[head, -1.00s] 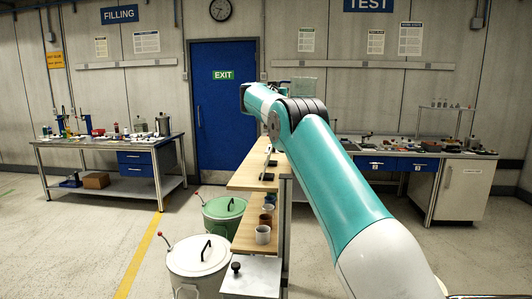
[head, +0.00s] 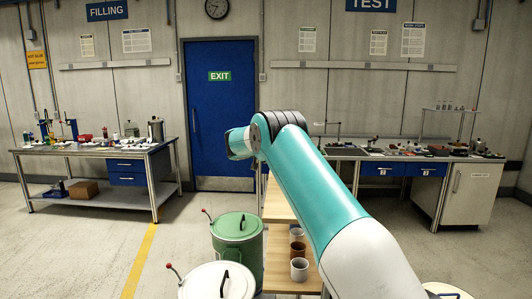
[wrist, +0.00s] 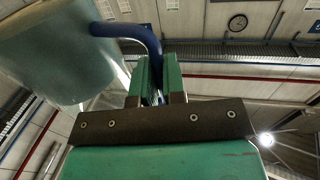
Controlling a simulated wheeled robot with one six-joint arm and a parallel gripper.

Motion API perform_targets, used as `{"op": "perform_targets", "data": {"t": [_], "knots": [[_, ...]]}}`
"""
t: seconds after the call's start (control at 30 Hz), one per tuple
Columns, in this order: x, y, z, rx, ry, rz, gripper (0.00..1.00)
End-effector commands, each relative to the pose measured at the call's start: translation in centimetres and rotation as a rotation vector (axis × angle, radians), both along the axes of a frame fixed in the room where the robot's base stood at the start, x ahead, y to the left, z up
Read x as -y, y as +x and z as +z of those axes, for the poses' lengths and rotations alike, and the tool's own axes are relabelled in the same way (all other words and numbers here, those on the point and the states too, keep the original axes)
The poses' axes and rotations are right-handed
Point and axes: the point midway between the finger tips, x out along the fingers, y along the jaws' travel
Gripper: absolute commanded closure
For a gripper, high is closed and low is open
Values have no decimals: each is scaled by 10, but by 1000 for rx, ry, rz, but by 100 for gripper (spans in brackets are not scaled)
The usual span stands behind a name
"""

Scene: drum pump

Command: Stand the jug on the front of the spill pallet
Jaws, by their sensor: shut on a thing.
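In the wrist view my gripper (wrist: 158,78) has its two green fingers shut on the dark blue handle (wrist: 128,31) of the jug. The jug's pale, translucent body (wrist: 55,50) fills the upper left of that view, beside the fingers. It appears held up, with the ceiling behind it. In the head view my arm reaches forward, and its far end hides the gripper and the jug. I cannot make out the spill pallet in either view.
A green lidded drum (head: 238,257) and a white lidded drum (head: 205,291) stand at the lower middle. A filling bench (head: 85,151) stands at back left and a test bench at back right. Floor at left is clear.

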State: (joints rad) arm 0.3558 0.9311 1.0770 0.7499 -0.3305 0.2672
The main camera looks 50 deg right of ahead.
Motion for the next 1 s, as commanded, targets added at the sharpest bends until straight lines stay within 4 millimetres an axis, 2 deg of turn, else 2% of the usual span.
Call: {"op": "perform_targets", "data": {"t": [0.1, 0.27, 0.53, 0.97, 1.0], "knots": [[1, -1, -18, -2, -3, -1, 100], [2, -1, -31, 2, -4, -3, 100], [2, -1, -67, 1, -3, -3, 100], [2, -1, -77, 3, -4, -3, 100], [2, -1, -78, 2, -1, -2, 87]]}}
